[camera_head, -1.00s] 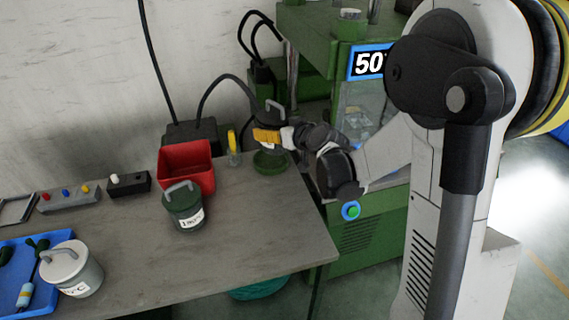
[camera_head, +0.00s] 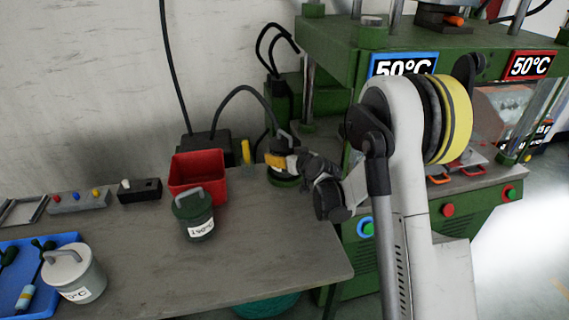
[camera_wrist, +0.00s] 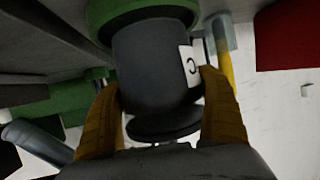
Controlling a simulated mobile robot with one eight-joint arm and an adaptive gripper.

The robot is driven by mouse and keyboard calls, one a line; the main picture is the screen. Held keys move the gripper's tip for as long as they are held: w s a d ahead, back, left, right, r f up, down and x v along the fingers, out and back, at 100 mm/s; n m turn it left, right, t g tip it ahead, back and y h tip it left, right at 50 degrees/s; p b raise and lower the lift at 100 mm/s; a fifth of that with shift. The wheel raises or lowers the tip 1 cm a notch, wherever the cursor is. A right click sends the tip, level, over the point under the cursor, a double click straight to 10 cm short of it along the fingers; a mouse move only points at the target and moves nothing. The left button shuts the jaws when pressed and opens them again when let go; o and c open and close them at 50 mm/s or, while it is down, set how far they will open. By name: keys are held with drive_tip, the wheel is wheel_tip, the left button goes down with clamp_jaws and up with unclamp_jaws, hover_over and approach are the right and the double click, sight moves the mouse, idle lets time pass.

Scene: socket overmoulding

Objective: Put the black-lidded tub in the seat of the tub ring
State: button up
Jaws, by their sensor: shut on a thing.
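The black-lidded tub (camera_head: 284,143) has a dark grey body, a white label and a lid with a grey handle. My gripper (camera_head: 277,161) has orange fingers and is shut around the tub's body, one finger on each side in the wrist view (camera_wrist: 160,80). The green tub ring (camera_head: 284,181) stands on the table's back right part, directly under the tub. In the wrist view the tub's base (camera_wrist: 150,32) meets the green ring (camera_wrist: 120,10) and its rim hides the lowest part. I cannot tell whether the tub is fully down. It looks about upright.
A red bin (camera_head: 198,178) and a green-lidded tub (camera_head: 194,215) stand left of the ring. A white-lidded tub (camera_head: 75,274) and a blue tray (camera_head: 22,300) are at the left front. A yellow-handled item (camera_head: 246,152) stands close by the ring. The green press (camera_head: 345,45) is at right.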

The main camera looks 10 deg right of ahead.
wheel_tip(320, 180, down, 2)
drive_tip(key=shift+r, duration=0.15)
